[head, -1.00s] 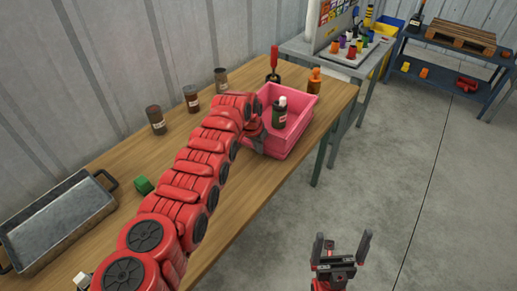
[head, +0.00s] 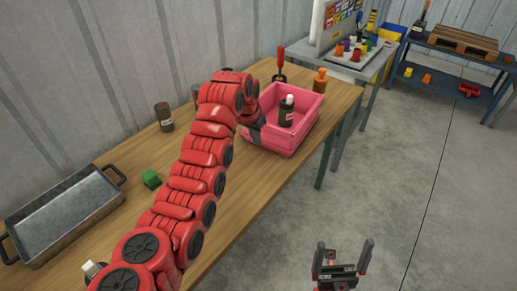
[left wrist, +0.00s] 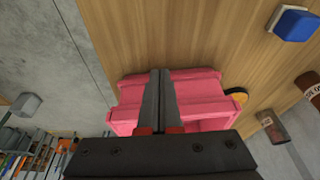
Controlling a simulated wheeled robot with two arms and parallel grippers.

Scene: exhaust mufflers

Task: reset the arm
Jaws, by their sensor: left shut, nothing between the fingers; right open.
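My left arm (head: 205,175) reaches from the bottom left across the wooden table. My left gripper (head: 256,134) is at the near left side of a pink bin (head: 284,139), partly hidden by the arm; contact cannot be told. In the left wrist view its two fingers (left wrist: 159,78) lie together, shut and empty, in front of the pink bin (left wrist: 205,88). A dark bottle with a white cap (head: 287,112) stands in the bin. My right gripper (head: 343,253) is open and empty over the floor at the lower right.
An orange bottle (head: 320,81) and a red-handled tool (head: 280,65) stand behind the bin.

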